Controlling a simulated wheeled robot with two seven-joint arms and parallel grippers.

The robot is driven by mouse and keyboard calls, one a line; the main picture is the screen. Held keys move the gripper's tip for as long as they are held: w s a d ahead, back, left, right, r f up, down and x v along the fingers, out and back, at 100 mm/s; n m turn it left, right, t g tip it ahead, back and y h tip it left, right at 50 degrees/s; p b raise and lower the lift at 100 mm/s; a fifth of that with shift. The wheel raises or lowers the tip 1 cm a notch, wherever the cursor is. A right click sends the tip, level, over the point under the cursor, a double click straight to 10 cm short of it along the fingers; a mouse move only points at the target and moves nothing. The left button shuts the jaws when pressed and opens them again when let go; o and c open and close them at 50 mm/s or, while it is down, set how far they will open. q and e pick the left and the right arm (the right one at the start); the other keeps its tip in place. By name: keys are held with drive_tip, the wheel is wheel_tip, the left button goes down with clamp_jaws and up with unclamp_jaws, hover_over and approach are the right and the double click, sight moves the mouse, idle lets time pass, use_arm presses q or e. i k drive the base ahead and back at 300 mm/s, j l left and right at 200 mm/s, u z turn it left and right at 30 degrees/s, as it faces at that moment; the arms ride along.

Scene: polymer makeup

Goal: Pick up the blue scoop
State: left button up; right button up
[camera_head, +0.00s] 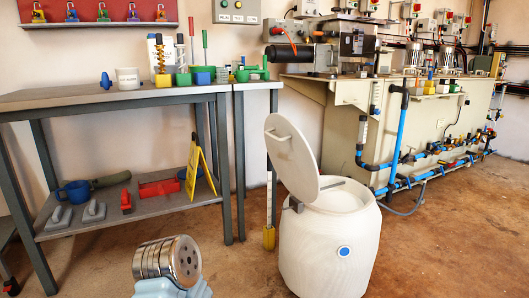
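A blue jug-like vessel (75,191) with a handle on its left sits on the lower shelf of the grey table, at the left. It may be the blue scoop, but its shape is too small to be sure. A small blue object (106,81) stands on the tabletop left of a white mug. Another blue object (183,174) lies on the lower shelf, partly hidden by a yellow sign.
The grey table (120,97) has legs at its front corners. A white barrel (324,245) with its lid raised stands right of it, a yellow-bladed tool (268,238) beside it. Grey weights (94,211) and a red tray (159,187) share the lower shelf. Brown floor is clear at right.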

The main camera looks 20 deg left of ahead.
sight(106, 84)
drive_tip(key=u, duration=1.65)
